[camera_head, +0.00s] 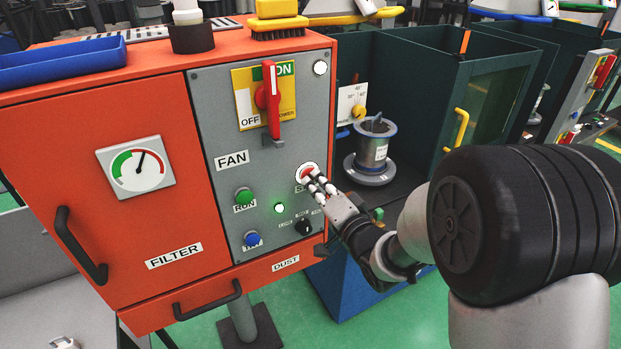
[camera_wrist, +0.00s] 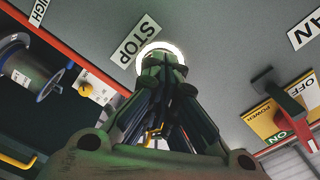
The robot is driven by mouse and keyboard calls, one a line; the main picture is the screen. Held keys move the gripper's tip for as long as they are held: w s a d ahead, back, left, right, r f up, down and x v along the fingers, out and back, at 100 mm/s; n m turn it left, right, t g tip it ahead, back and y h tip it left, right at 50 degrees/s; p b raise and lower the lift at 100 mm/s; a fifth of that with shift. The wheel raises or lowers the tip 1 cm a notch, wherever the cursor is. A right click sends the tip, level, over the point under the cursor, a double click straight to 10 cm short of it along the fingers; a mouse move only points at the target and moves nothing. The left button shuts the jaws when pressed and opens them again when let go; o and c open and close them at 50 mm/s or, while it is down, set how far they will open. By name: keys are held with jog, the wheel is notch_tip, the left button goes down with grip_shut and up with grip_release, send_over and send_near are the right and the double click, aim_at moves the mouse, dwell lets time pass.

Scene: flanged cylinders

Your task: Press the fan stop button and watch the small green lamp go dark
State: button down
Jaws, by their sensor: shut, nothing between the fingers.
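The red stop button (camera_head: 307,173) has a pale ring and sits on the grey fan panel, right of the FAN label. My gripper (camera_head: 318,184) is shut and empty, its fingertips at the button's front; I cannot tell whether they touch it. In the wrist view the shut fingers (camera_wrist: 163,62) cover the button, and only its bright ring (camera_wrist: 171,47) shows around them beside the STOP label (camera_wrist: 136,41). The small green lamp (camera_head: 280,208) is lit, with a bright whitish-green centre, below and left of the button.
A green RUN button (camera_head: 244,196), a blue button (camera_head: 251,239) and a black knob (camera_head: 305,226) are close by. The red power handle (camera_head: 272,100) stands upright above. A flanged cylinder (camera_head: 373,150) stands in the dark green booth to the right.

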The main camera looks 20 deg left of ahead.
jog(key=shift+d, duration=0.1)
jog(key=shift+b+v, duration=0.45)
jog(key=shift+v, duration=2.25)
